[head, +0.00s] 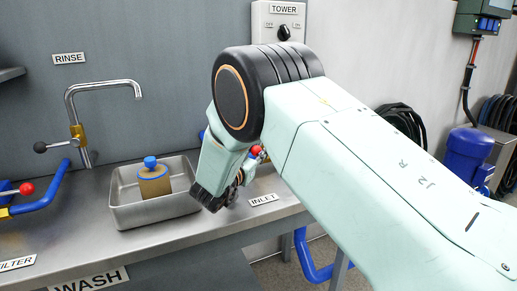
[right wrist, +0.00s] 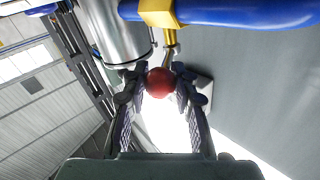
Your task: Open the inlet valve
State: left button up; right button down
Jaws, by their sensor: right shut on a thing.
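The inlet valve shows in the right wrist view as a brass body (right wrist: 162,14) on a thick blue pipe (right wrist: 240,12). A thin metal lever ends in a red ball knob (right wrist: 160,84). My right gripper (right wrist: 159,98) is shut on this knob, a finger on each side. In the head view the gripper (head: 240,184) is behind the INLET label (head: 264,199) at the counter's right end. A red knob (head: 256,151) shows just beyond it. My arm hides most of the valve there, so the lever's angle is unclear. My left gripper is not in view.
A steel basin (head: 128,212) with a blue-capped tan bottle (head: 154,183) stands left of the gripper. A RINSE tap (head: 85,110) and a blue pipe with another red knob (head: 27,188) are farther left. The TOWER switch box (head: 280,20) hangs behind.

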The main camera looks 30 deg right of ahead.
jog(key=shift+w+a+f+m+g+h, duration=0.3)
jog(key=shift+a+m+g+h, duration=0.15)
jog(key=shift+g, duration=0.35)
jog(key=c, duration=1.5)
grip_release()
jog(key=o, duration=0.5)
jog(key=shift+d+r+m, duration=0.1)
jog(key=shift+r+m, duration=0.15)
jog(key=shift+c, duration=0.2)
jog(key=v, duration=0.7)
jog(key=shift+a, duration=0.25)
